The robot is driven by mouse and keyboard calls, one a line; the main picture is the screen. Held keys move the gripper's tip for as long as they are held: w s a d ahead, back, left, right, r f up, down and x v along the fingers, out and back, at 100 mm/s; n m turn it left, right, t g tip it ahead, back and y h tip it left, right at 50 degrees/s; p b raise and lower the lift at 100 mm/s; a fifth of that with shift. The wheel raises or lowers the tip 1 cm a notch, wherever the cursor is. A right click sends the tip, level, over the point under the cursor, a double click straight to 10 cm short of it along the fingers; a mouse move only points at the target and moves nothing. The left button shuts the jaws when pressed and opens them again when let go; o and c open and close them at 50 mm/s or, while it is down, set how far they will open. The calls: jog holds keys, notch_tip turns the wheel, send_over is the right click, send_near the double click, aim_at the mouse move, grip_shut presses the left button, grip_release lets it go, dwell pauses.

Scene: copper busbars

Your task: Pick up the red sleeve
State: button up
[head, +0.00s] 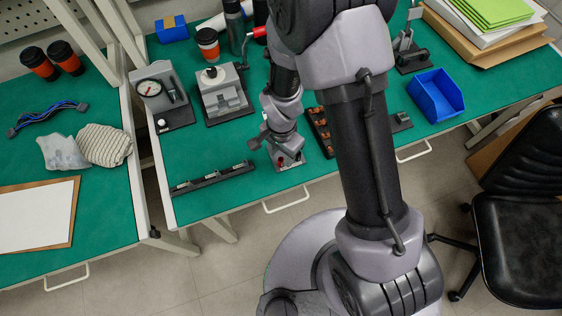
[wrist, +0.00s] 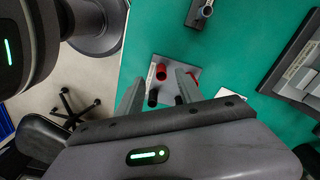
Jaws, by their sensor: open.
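A red sleeve (wrist: 160,72) stands on a small grey plate (wrist: 172,66) in the wrist view, its open end facing the camera. A black sleeve (wrist: 152,98) stands beside it on the plate. In the head view, my gripper (head: 277,145) is above the grey plate (head: 291,167) near the table's front edge, and partly hides the sleeves. I cannot tell the exact height gap.
A black rail (head: 212,179) lies to the left along the front edge. A grey fixture (head: 224,95) and gauge stand (head: 160,95) stand behind. A dark rack with copper-coloured parts (head: 320,130) is close on the right. A blue bin (head: 435,95) stands farther right.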

aim_at(281, 163)
notch_tip(281, 163, down, 4)
jog(key=shift+w+a+f+b, duration=0.1)
jog(key=shift+b, duration=0.55)
jog(key=c, duration=0.8)
jog(key=shift+r, duration=0.25)
